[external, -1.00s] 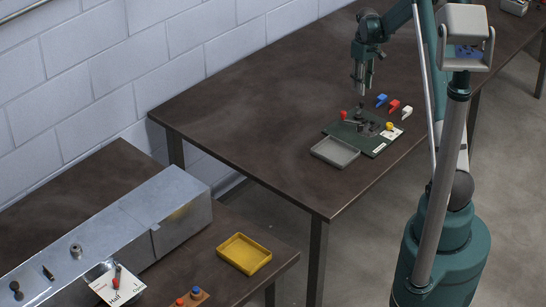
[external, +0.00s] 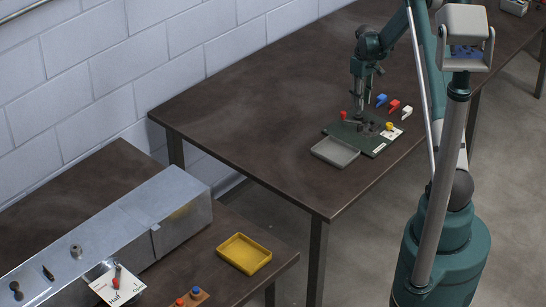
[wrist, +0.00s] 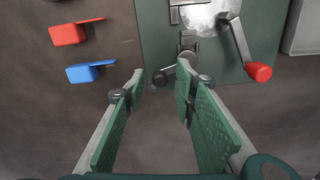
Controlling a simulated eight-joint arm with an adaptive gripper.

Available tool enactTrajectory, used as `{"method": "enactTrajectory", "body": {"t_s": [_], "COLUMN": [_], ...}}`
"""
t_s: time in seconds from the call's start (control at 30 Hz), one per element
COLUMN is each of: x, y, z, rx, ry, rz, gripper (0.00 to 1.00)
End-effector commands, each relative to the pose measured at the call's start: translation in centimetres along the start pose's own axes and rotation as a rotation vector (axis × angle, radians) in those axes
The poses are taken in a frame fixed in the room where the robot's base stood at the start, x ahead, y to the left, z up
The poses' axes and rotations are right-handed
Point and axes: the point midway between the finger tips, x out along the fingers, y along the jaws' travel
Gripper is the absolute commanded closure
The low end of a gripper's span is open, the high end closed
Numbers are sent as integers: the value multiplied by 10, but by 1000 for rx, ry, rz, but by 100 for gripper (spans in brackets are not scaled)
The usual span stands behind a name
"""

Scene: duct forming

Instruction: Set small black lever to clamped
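The small black lever (wrist: 160,78) shows in the wrist view as a dark knob on a short arm at the near edge of the green plate (wrist: 160,30).
A lever with a red knob (wrist: 258,72) stands to the right on the plate. Red (wrist: 70,33) and blue (wrist: 84,72) pieces lie on the table to the left. A white piece (external: 407,111), a yellow knob (external: 389,126) and a grey tray (external: 335,152) are near the fixture.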

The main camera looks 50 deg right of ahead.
Motion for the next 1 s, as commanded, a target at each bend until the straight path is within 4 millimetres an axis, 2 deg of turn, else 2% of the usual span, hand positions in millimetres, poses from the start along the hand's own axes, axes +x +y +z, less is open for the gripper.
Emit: {"method": "enactTrajectory", "body": {"t_s": [0.1,0.3,0.57,1.0], "x": [0,0,0,1], "y": [0,0,0,3], "z": [0,0,1,13], "rx": [0,0,25,263], "ry": [0,0,0,0], "rz": [0,0,0,0], "gripper": [73,100,100,100]}}
